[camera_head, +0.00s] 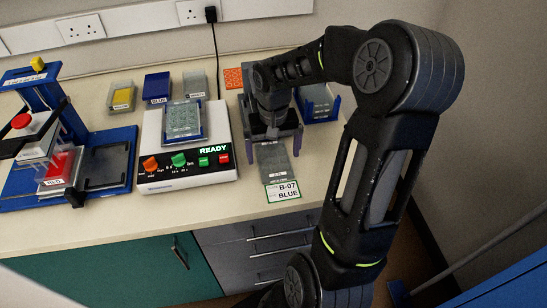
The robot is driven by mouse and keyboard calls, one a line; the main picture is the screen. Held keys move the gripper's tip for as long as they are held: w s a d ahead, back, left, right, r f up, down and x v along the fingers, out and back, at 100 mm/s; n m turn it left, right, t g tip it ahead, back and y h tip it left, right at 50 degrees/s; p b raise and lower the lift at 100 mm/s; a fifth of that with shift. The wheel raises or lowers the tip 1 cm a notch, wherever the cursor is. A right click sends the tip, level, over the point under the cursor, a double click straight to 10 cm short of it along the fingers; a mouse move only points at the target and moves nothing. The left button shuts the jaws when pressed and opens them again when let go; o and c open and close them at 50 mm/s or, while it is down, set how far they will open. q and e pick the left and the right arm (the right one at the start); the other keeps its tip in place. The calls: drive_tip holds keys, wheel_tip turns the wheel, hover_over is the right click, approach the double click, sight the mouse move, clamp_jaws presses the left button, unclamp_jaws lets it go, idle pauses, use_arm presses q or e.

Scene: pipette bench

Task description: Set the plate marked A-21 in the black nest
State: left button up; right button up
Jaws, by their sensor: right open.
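The black nest (123,163) is a dark, shallow recess on the blue base at the left; it looks empty. A grey clear plate (273,160) lies on the bench at the centre right, with a small label too small to read. Another clear plate (183,118) sits on the white device with the READY display. I cannot read A-21 on any plate. My right gripper (272,131) is open and points down just behind the grey plate, over a purple-grey stand (296,131). Its fingertips are hard to make out. My left gripper is not in view.
The blue press (62,97) with a red knob and a red-labelled plate stands at the left. The white device (188,178) lies between nest and right gripper. Small bins (157,87) line the back. A B-07 BLUE card (283,192) lies near the front edge.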

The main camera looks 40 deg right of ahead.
sight(274, 159)
drive_tip(key=shift+f, duration=0.7)
drive_tip(key=shift+c, duration=0.2)
drive_tip(key=c, duration=1.5)
wheel_tip(274, 159, up, 10)
drive_tip(key=shift+r+b, duration=0.1)
drive_tip(key=shift+b, duration=0.65)
